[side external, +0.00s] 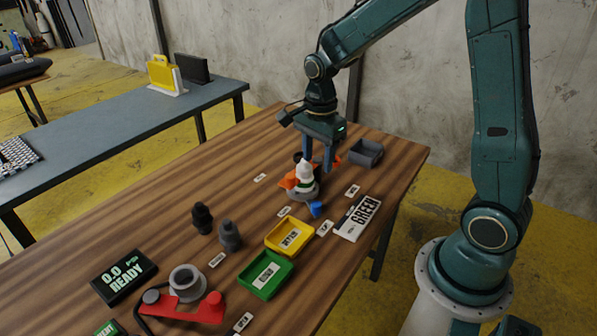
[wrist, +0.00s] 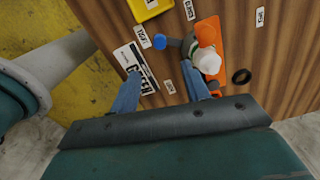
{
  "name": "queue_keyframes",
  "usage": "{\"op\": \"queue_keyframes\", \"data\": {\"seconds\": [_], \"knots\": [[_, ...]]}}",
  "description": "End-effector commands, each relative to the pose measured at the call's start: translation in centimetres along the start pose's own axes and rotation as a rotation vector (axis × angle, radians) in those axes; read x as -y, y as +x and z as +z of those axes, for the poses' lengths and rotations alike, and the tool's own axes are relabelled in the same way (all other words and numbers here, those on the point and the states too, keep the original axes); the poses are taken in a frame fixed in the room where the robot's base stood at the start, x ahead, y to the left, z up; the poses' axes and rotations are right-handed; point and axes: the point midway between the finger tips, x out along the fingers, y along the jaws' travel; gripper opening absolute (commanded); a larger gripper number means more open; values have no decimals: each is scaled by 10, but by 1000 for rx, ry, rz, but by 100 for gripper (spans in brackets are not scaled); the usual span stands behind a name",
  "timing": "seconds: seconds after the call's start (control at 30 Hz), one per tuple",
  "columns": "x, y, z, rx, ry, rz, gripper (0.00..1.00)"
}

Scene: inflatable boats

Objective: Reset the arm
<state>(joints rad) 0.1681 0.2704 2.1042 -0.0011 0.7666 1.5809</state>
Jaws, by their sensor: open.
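My gripper (side external: 318,158) is open above the far part of the wooden table, with its blue-grey fingers pointing down. In the wrist view the two fingers (wrist: 166,92) are spread apart with nothing held between them. A blue cap (side external: 315,208) sits beside the fitting.
On the wooden table (side external: 150,222) are a yellow tray (side external: 272,246), a green tray (side external: 250,280), a grey bin (side external: 366,152), a GREEN sign (side external: 357,218), a red-based device (side external: 185,309), a READY display (side external: 124,277) and two dark fittings (side external: 229,236). The left middle is clear.

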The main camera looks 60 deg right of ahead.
Motion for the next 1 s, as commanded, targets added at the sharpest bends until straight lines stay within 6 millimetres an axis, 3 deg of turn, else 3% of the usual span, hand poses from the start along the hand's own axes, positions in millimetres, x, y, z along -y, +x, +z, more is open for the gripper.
{"op": "queue_keyframes", "data": {"seconds": [0.47,0.67,1.0], "knots": [[-4,-8,2,0,-48,-16,47],[-17,-33,7,-5,-206,-64,47],[-60,-86,19,-46,-631,-183,47]]}}
